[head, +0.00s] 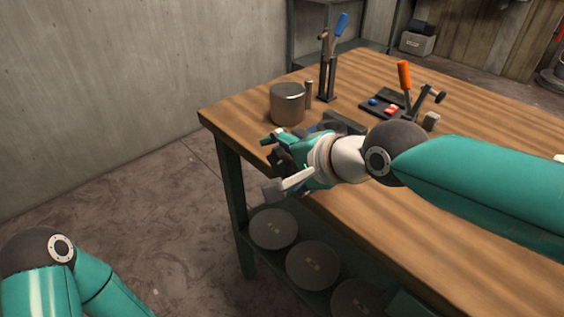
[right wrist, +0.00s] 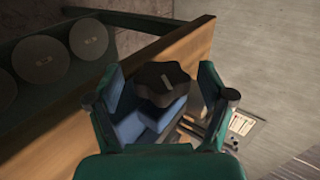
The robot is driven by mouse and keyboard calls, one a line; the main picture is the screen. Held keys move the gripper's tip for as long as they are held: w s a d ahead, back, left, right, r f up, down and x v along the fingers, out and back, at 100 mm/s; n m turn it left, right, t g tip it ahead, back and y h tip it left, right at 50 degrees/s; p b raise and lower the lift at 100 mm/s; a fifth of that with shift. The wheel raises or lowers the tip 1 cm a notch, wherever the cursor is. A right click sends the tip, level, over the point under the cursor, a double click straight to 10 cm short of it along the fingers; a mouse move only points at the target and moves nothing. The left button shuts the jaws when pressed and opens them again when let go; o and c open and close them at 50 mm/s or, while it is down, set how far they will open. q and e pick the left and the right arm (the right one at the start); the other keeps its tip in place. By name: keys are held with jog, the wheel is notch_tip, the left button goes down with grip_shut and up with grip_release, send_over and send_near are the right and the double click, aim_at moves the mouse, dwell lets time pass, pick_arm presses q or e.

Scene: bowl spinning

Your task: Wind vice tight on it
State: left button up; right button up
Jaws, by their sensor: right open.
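The vice shows in the right wrist view as blue blocks (right wrist: 150,122) at the table edge, with a dark lobed knob (right wrist: 163,84) in front. My right gripper (right wrist: 161,88) is open, with one finger on each side of the knob. A gap shows between the knob and each finger. In the head view my right gripper (head: 279,160) is at the table's near left edge and hides most of the vice; a dark part (head: 343,122) shows behind it. Whether anything sits between the jaws is hidden. My left gripper is out of view.
On the wooden table (head: 450,190) stand a grey cylinder (head: 287,104), a blue-handled tool stand (head: 328,75) and a dark tray (head: 385,105) near an orange-handled tool (head: 404,76). Several round discs (head: 274,229) lie on the shelf below. The floor at left is clear.

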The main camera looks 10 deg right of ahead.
jog(key=shift+r, duration=0.1)
jog(key=v, duration=1.1)
jog(key=shift+s+d, duration=0.25)
jog(key=shift+s, duration=0.1)
jog(key=shift+r, duration=0.1)
